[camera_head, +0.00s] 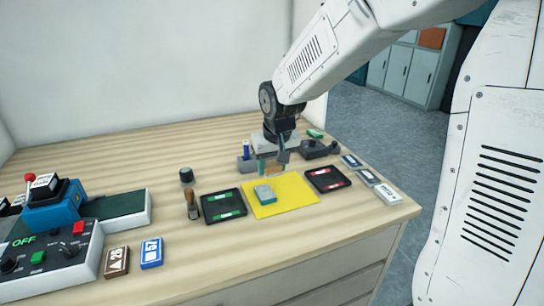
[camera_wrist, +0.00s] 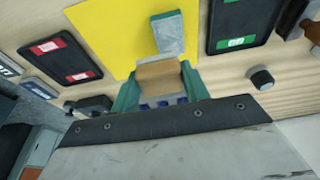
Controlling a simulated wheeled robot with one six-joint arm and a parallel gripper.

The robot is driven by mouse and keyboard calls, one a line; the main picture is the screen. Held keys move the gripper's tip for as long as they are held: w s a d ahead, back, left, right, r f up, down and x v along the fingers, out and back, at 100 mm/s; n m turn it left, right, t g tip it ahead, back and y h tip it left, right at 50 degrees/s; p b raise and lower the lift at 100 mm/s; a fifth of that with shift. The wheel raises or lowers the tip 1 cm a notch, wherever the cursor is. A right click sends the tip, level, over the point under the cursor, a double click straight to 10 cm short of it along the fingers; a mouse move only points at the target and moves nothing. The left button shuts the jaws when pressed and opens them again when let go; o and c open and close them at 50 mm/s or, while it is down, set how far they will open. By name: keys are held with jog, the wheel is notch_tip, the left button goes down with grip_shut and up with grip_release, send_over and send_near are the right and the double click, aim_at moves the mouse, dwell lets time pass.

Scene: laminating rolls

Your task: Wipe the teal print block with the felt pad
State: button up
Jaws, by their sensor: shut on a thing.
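The teal print block (camera_head: 265,194) lies on a yellow mat (camera_head: 292,193); in the wrist view the block (camera_wrist: 168,36) shows a greyish top face and a teal end. My gripper (camera_head: 272,163) is over the mat's far edge, behind the block. Its teal fingers are shut on a tan pad, which looks like the felt pad (camera_wrist: 160,75); the pad also shows small in the head view (camera_head: 274,169). In the wrist view the pad is close to the block's near end. I cannot tell whether they touch. The pad's underside is hidden.
Black trays with green labels (camera_head: 222,205) and red labels (camera_head: 327,179) flank the mat. A wood-handled tool (camera_head: 192,204) and a black-topped knob (camera_head: 186,176) stand left. A grey holder (camera_head: 246,164) and a dark device (camera_head: 315,149) are near my gripper. Small cases line the right edge.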

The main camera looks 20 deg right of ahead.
jog(key=shift+r, duration=1.2)
